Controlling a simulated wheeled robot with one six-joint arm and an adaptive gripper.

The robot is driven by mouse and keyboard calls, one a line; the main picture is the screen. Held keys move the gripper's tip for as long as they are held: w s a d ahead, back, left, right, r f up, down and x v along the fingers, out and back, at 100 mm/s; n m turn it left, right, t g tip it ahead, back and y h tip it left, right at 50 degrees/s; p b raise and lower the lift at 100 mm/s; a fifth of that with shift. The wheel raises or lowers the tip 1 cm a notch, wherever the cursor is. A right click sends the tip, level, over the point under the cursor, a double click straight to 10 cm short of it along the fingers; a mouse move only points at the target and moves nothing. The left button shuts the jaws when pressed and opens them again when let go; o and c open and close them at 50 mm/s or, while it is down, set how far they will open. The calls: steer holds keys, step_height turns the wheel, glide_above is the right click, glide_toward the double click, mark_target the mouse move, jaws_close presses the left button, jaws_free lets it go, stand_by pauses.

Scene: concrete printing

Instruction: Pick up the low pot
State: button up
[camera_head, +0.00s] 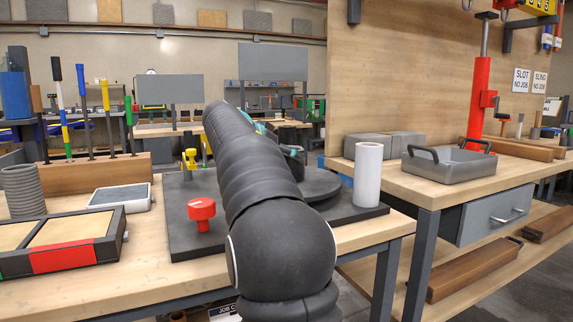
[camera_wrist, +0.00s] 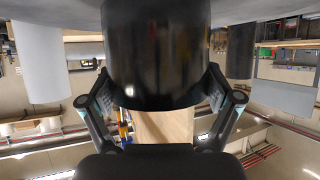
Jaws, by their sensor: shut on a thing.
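A glossy black round pot (camera_wrist: 157,55), which looks like the low pot, fills the upper middle of the wrist view. My gripper (camera_wrist: 160,90) is shut on it, with one finger pad against each side. The wrist picture looks upside down, and I cannot tell whether the pot still touches the surface.
A framed tray (camera_head: 62,240) lies front left. A grey handled tray (camera_head: 449,164) sits on the right bench.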

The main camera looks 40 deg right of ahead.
steer(key=shift+r, duration=0.1)
step_height(320, 180, up, 18)
steer(key=p, duration=0.6)
